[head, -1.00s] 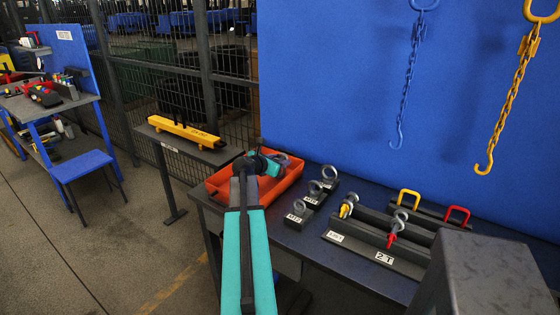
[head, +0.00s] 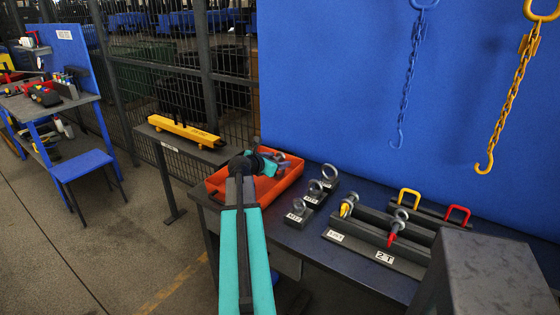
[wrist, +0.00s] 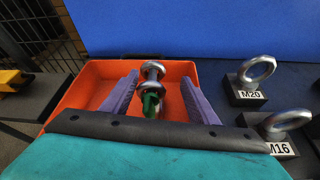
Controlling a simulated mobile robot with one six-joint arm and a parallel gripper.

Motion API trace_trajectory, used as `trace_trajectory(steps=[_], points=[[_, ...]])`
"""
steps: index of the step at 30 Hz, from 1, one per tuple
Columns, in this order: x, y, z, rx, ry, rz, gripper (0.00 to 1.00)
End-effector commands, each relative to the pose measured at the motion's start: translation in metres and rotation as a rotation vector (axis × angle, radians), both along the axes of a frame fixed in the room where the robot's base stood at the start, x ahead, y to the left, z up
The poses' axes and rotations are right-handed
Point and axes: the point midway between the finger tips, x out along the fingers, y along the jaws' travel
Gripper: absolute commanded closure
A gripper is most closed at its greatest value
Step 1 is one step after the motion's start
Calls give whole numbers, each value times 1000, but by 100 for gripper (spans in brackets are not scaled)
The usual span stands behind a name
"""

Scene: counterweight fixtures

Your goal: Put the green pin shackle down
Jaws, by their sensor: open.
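The green pin shackle (wrist: 151,88), a silver bow with a green pin, shows in the wrist view inside or just above the orange tray (wrist: 85,90). My gripper (wrist: 159,78) is open, with one purple finger on each side of the shackle. There is a visible gap between the shackle and each finger. In the head view my gripper (head: 279,158) is over the tray (head: 292,178); the shackle cannot be made out there.
Eyebolts on labelled blocks, M20 (wrist: 256,80) and M16 (wrist: 285,130), stand right of the tray. A rack (head: 375,248) holds shackles with yellow and red pins. A blue panel (head: 340,80) with hanging chains rises behind. A yellow beam (head: 184,132) lies on a stand at left.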

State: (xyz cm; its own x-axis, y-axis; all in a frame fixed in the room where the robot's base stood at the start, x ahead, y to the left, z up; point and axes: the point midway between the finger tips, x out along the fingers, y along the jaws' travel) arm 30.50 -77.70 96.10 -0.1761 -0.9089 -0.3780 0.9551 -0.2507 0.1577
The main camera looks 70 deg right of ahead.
Motion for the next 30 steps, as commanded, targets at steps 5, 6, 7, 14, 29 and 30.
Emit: trace_trajectory(steps=[5,6,7,14,29,30], points=[[4,23,9,-1,0,2,46],[5,28,11,-1,0,2,46],[5,31,12,-1,0,1,46],[11,59,24,-1,0,2,46],[17,90,37,0,0,0,46],[18,90,37,0,0,0,46]])
